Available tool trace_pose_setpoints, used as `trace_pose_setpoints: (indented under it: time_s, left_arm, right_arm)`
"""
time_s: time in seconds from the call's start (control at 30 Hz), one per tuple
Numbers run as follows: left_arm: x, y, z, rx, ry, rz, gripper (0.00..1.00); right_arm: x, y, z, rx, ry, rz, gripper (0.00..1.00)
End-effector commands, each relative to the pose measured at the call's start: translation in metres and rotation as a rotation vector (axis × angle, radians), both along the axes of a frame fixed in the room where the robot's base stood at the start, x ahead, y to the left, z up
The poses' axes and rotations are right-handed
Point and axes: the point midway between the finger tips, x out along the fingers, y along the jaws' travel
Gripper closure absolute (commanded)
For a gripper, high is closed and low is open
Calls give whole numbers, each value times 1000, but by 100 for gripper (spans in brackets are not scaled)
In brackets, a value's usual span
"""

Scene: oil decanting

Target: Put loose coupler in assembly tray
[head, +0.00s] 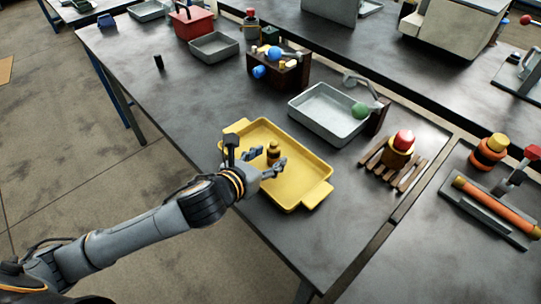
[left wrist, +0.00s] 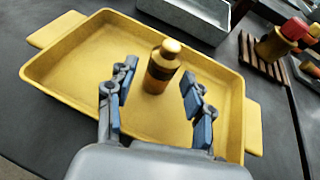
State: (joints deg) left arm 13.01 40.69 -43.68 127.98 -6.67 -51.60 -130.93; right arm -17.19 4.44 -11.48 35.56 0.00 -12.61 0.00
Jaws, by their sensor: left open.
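The yellow tray (head: 312,150) lies on the dark table and also fills much of the left wrist view (left wrist: 60,65). A small upright piece, amber and black with a gold top, probably the coupler (head: 273,152), stands inside the tray. It shows in the left wrist view as the coupler (left wrist: 162,68). My left gripper (head: 265,161) is open over the tray; it also shows in the left wrist view (left wrist: 158,92). The coupler stands between and just beyond its fingertips, with gaps visible on both sides. My right gripper is not in view.
A grey metal tray (head: 312,122) stands behind the yellow tray. To the right are a wooden slatted rack (head: 374,158) with a red-topped piece (head: 404,140) and an orange cylinder (head: 490,205). The table's left stretch is mostly clear.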

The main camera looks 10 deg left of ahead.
Motion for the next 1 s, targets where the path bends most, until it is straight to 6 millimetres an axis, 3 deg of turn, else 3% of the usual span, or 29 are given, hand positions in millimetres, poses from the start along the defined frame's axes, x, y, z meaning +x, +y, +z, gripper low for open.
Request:
trace_pose_setpoints:
  time_s: [0.33,0.4,0.63,1.0]
  left_arm:
    - [-69,24,29,4,2,-3,48]
    - [-76,27,37,4,6,1,48]
    - [-90,31,41,0,3,-1,48]
    - [-91,32,40,0,1,-1,48]
  right_arm:
    - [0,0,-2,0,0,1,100]
    - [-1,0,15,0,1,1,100]
    - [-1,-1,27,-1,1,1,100]
    - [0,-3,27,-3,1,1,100]
